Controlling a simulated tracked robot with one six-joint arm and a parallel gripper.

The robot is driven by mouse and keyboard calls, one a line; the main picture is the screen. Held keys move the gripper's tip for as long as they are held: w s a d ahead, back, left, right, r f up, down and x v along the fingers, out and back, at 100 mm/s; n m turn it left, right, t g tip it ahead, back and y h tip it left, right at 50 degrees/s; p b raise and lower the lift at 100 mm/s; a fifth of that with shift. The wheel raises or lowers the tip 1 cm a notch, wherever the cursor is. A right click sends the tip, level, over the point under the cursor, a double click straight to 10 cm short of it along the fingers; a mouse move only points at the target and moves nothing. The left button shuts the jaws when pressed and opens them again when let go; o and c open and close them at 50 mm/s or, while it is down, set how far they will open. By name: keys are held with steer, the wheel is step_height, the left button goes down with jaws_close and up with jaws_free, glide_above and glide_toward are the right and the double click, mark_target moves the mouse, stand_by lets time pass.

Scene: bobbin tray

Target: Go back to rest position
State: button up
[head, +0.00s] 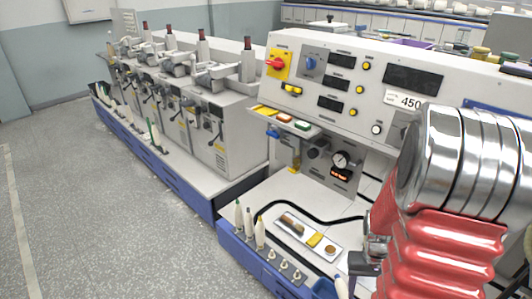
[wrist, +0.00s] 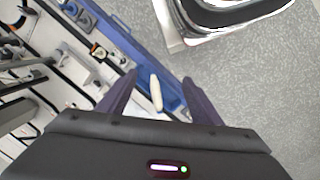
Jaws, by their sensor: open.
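My gripper (wrist: 158,78) is open in the wrist view, its two dark fingers spread apart. A cream bobbin (wrist: 156,92) shows in the gap between the fingers, over the blue front edge of the machine; the fingers look clear of it. In the head view my arm fills the right side, with chrome rings and a red ribbed sleeve. My gripper's fingers cannot be made out there. A pale bobbin tip (head: 341,287) shows at the bottom edge, below the arm.
Several cream bobbins (head: 248,222) stand on the blue-edged ledge (head: 233,250), beside small pegs (head: 284,264). A white tray (head: 290,240) holds small parts. A black cable (head: 315,219) curves behind it. A control panel (head: 345,75) rises behind. Grey floor (head: 80,210) is open at left.

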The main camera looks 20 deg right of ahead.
steer(key=w+a+r+n+t, duration=0.1)
steer(key=a+r+n+t, duration=0.4)
steer(key=a+r, duration=2)
step_height(320, 180, up, 3)
steer(key=shift+w+a+n+t, duration=0.2)
steer(key=shift+a+n+t, duration=0.2)
steer(key=shift+t, duration=0.6)
steer(key=shift+c, duration=0.3)
